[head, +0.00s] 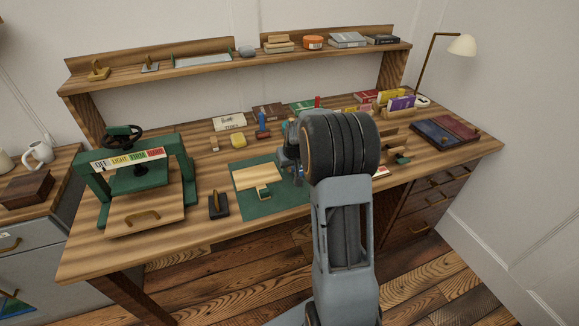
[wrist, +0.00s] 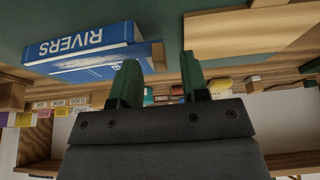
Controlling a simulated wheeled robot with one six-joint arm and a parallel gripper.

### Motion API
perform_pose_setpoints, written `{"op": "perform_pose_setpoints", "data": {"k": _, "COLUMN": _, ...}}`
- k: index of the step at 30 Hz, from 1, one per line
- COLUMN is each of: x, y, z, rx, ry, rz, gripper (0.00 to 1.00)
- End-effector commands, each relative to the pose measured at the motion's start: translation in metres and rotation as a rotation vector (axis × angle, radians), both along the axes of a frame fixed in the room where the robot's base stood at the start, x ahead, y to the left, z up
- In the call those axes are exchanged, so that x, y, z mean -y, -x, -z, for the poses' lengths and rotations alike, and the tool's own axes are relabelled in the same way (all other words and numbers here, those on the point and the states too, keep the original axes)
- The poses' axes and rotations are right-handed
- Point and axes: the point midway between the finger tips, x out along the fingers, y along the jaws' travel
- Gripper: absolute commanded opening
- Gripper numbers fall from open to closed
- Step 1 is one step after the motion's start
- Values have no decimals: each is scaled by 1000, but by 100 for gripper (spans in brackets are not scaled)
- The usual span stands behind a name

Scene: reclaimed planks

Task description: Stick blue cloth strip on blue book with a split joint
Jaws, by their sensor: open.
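A blue book titled RIVERS (wrist: 85,48) lies at the upper left of the wrist view, which looks upside down. In the head view only a small blue part of it (head: 299,178) shows beside my arm, by the green mat. My gripper (wrist: 160,64) has its two green fingers apart with nothing between them. The left finger overlaps the book's right end in the picture; I cannot tell whether they touch. In the head view my gripper (head: 287,160) is partly hidden by my arm. I cannot make out the blue cloth strip or the split joint.
A green mat (head: 246,208) with a pale board (head: 257,178) lies mid-desk. A green press (head: 141,180) stands at left, a dark brush-like tool (head: 218,207) beside the mat. Coloured cards (head: 400,103) stand at back right. A blue and red panel (head: 445,132) lies right. A shelf (head: 235,66) spans the back.

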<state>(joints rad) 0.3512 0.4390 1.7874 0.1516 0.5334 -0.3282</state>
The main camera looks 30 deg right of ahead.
Motion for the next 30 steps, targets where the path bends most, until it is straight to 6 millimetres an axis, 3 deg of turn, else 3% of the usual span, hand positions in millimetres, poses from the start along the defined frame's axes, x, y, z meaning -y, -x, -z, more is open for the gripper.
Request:
{"op": "perform_pose_setpoints", "data": {"k": 9, "x": -3, "y": 24, "z": -62, "rx": 4, "ry": 1, "rz": 0, "gripper": 41}}
{"op": "perform_pose_setpoints", "data": {"k": 15, "x": -5, "y": 38, "z": -92, "rx": 2, "ry": 1, "rz": 0, "gripper": 41}}
{"op": "perform_pose_setpoints", "data": {"k": 22, "x": -6, "y": 46, "z": -111, "rx": 0, "ry": 1, "rz": 1, "gripper": 41}}
{"op": "perform_pose_setpoints", "data": {"k": 30, "x": -8, "y": 51, "z": -112, "rx": -14, "ry": -18, "rz": 36, "gripper": 41}}
